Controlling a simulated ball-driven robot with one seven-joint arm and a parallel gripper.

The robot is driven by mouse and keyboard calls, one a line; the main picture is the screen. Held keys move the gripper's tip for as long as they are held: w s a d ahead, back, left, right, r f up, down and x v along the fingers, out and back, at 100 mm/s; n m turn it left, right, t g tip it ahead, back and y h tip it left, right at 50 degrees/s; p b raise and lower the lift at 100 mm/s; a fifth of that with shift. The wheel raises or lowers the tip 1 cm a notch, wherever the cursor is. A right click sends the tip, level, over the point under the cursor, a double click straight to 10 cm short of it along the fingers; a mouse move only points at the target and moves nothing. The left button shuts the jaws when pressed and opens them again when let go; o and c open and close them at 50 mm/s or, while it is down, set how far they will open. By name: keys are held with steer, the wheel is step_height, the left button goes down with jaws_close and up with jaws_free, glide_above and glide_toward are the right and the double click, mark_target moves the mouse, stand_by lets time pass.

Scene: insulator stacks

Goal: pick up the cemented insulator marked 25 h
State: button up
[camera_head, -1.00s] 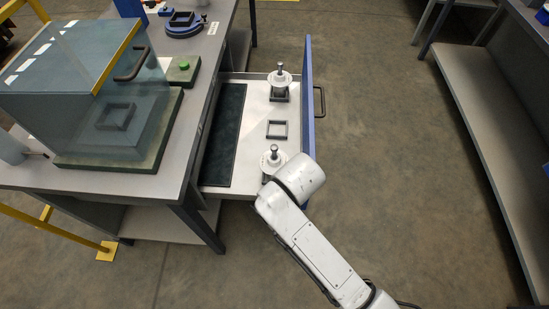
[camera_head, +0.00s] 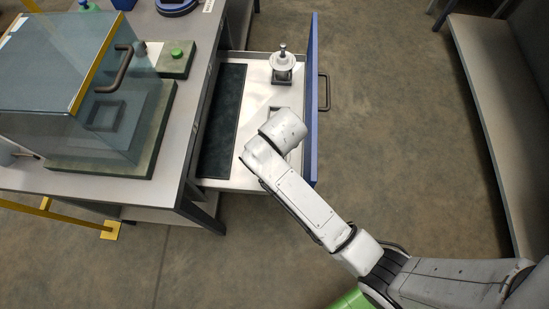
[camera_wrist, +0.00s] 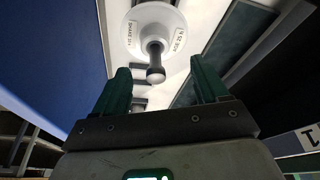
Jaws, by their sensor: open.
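A white disc-shaped insulator with a grey metal pin (camera_head: 283,62) stands on a dark square base at the far end of the open drawer (camera_head: 257,98). In the head view my arm hides the gripper and the near part of the drawer.
The drawer's blue front (camera_head: 312,100) stands upright on the right, close beside my arm. A dark mat (camera_head: 222,120) lines the drawer's left side. A square frame (camera_head: 281,110) is partly hidden by my arm. A glass-covered case (camera_head: 75,75) stands on the table at left.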

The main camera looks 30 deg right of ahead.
steer(key=shift+s+x, duration=0.15)
steer(key=shift+x, duration=1.5)
steer(key=shift+s+x, duration=0.1)
steer(key=shift+x, duration=1.55)
steer(key=shift+d, duration=0.15)
steer(key=shift+c, duration=0.4)
jaws_close()
steer(key=shift+w+r, duration=0.1)
steer(key=shift+r, duration=0.05)
